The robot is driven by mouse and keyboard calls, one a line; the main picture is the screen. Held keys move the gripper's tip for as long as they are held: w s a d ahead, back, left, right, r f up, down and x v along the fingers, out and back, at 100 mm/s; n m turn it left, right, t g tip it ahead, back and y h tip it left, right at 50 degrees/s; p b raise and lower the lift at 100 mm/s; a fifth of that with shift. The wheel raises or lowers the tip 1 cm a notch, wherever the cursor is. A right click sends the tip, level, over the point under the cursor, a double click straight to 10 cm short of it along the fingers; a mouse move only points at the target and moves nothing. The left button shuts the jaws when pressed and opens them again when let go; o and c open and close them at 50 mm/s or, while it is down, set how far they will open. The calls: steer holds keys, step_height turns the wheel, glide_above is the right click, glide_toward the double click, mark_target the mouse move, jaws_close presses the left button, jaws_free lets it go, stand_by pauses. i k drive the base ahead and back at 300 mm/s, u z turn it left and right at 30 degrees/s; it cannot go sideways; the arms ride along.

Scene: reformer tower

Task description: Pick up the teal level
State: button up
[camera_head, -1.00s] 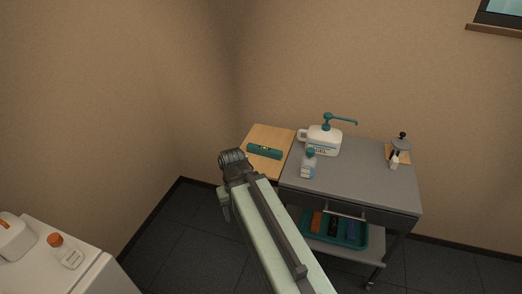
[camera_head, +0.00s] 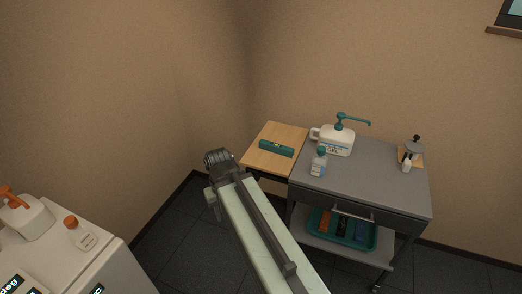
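The teal level (camera_head: 276,148) lies flat on a light wooden board (camera_head: 258,161) at the left end of the grey cart. A small yellow-green vial shows at its middle. My arm reaches up from the bottom of the view, and its end, my gripper (camera_head: 218,160), is left of the board and apart from the level. The fingers are not clearly seen from here, so I cannot tell whether they are open or shut.
The grey cart (camera_head: 380,185) carries a white pump jug (camera_head: 334,140), a small teal-capped bottle (camera_head: 319,163) and a tool on a small board (camera_head: 415,152). A teal tray (camera_head: 368,241) sits below. A white cabinet (camera_head: 112,262) with bottles stands at lower left.

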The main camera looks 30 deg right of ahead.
mark_target(279, 149)
steer(key=u, duration=2.45)
steer(key=k, duration=2.35)
steer(key=z, duration=1)
steer(key=i, duration=1.05)
steer(key=u, duration=0.05)
